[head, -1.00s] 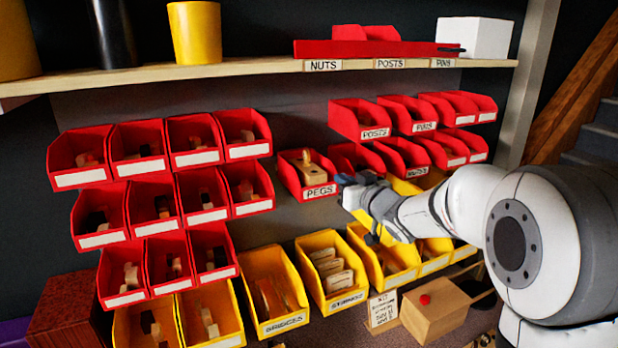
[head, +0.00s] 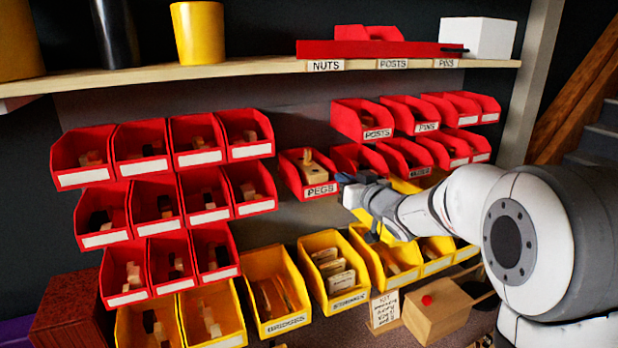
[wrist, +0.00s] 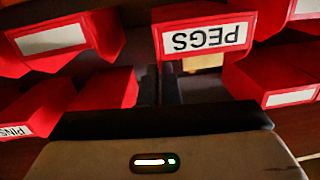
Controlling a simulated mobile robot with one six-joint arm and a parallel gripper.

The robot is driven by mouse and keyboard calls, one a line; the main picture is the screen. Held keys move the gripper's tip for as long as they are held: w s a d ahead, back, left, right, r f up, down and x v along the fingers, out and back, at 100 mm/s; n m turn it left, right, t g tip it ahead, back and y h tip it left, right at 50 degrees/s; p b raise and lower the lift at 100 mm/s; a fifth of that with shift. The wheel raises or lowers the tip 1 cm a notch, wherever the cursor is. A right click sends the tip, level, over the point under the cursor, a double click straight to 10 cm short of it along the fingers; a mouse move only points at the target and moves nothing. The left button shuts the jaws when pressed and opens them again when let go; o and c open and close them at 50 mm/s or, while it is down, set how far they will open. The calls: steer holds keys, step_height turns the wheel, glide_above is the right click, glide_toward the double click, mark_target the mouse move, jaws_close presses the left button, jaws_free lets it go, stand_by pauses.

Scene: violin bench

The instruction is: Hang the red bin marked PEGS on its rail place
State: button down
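The red bin marked PEGS (head: 321,191) is left of the second row of red bins on the right, with pale wooden pieces inside. My gripper (head: 354,184) is at its front right side. In the wrist view the PEGS label (wrist: 206,38) is upside down and close. My gripper (wrist: 160,88) has its dark fingers close together there, with the bin's red side wall between them, and appears shut on that wall. The bin's back, and whether it touches the rail, are hidden.
Red bins (head: 376,134) are close on the right, and more red bins (head: 198,157) with blank labels are on the left. Yellow bins (head: 349,300) stand below. A wooden shelf (head: 240,69) runs above. A wooden box (head: 430,320) is at the lower right.

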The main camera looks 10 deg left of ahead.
steer(key=shift+x, duration=1.2)
stand_by(0.9)
steer(key=shift+f+b, duration=0.7)
steer(key=shift+f, duration=0.15)
stand_by(0.5)
steer(key=c, duration=2.1)
jaws_free()
steer(key=o, duration=0.5)
steer(key=shift+o, duration=0.2)
steer(key=shift+f, duration=0.1)
